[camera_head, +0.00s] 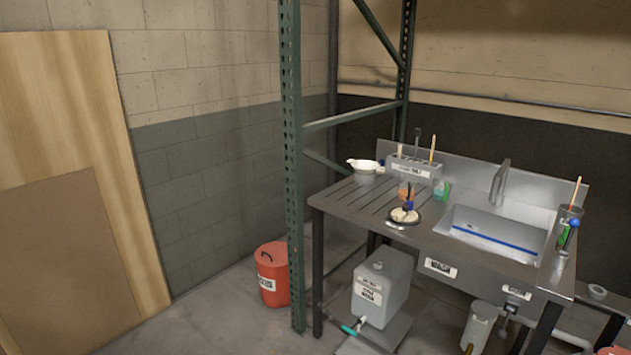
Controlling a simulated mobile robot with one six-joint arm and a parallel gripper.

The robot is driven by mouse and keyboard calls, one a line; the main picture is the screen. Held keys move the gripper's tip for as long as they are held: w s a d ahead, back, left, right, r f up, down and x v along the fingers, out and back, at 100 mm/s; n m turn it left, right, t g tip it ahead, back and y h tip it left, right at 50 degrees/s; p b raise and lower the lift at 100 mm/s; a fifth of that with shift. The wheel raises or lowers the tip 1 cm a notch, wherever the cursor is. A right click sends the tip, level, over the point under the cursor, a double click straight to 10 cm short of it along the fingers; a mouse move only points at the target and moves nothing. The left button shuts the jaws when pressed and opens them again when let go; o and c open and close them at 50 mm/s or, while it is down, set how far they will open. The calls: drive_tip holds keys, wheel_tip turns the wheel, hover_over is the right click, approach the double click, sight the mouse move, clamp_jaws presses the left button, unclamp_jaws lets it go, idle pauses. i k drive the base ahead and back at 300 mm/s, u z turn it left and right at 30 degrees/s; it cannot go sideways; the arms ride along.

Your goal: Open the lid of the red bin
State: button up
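The red bin (272,287) stands on the floor near the middle of the head view, beside the foot of a green rack post. It is upright and round, with a white label on its front. Its red lid (271,252) is on top and looks closed, with a dark handle (266,257) on it. The post hides part of the bin's right side. My gripper is not in view.
The green perforated post (291,170) stands close at the bin's right. A steel sink table (345,208) is to the right, with a grey jug (385,283) beneath. Wooden boards (85,130) lean at left. Floor (205,325) left of the bin is clear.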

sight(272, 254)
drive_tip(key=u, duration=0.15)
drive_tip(key=i, duration=1.9)
drive_tip(key=u, duration=0.95)
drive_tip(key=i, duration=0.55)
drive_tip(key=u, duration=0.85)
drive_tip(key=i, duration=0.75)
drive_tip(key=u, duration=0.4)
